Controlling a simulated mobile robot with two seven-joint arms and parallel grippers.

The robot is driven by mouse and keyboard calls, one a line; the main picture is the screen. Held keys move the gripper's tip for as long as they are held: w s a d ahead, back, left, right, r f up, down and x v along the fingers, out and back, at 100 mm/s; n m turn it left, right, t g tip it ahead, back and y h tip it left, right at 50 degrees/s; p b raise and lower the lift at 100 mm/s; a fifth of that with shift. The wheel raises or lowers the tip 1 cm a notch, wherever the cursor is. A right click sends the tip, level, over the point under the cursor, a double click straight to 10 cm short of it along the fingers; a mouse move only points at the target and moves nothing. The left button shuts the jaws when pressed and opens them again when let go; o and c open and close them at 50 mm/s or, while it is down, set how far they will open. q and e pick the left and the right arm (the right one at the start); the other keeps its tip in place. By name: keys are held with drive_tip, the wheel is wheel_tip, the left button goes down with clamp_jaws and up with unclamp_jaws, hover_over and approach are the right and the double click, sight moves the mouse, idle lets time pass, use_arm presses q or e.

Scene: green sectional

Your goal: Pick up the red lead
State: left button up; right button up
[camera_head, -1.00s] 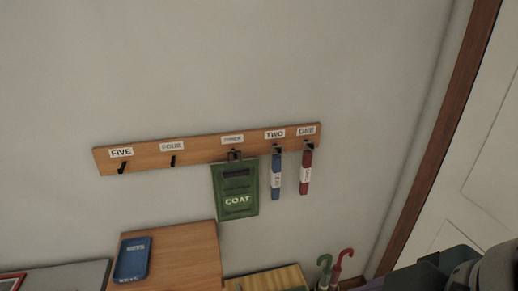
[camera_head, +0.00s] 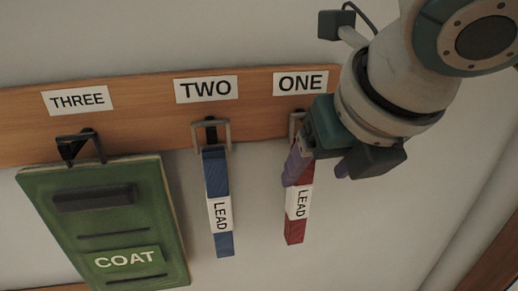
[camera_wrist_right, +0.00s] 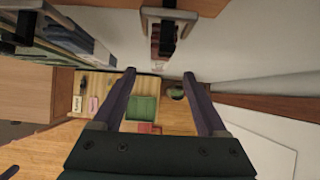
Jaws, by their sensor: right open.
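The red lead (camera_head: 294,230) hangs from its metal loop under the sign ONE in the head view, with a white LEAD label on it. My right gripper (camera_head: 298,170) is at the upper part of the lead, and a purple finger overlaps it. Whether it touches the lead is unclear. In the right wrist view the right gripper (camera_wrist_right: 158,78) shows two spread fingers, with nothing held between them. The lead's reddish strap (camera_wrist_right: 155,42) hangs beyond the fingertips there, below the metal loop. My left gripper is not clearly seen.
A blue lead (camera_head: 218,180) hangs at TWO, close left of the red one. A green COAT panel (camera_head: 105,225) hangs at THREE. The wooden hook rail (camera_head: 150,118) runs along the wall. Free wall lies below the red lead.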

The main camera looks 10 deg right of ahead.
sight(303, 190)
drive_tip(key=x, duration=0.3)
drive_tip(key=shift+s+a+f, duration=0.2)
drive_tip(key=shift+a+f, duration=0.05)
drive_tip(key=shift+d+x, duration=0.15)
drive_tip(key=shift+x, duration=1.2)
drive_tip(key=shift+d+x, duration=0.1)
drive_tip(key=shift+x, duration=1.25)
drive_tip(key=c, duration=1.1)
drive_tip(key=shift+c, duration=0.2)
drive_tip(key=shift+r, duration=0.55)
drive_tip(key=shift+s+r, duration=0.2)
drive_tip(key=shift+s, duration=0.1)
drive_tip(key=s+b, duration=0.1)
drive_tip(key=s, duration=1.6)
drive_tip(key=shift+s+d, duration=0.3)
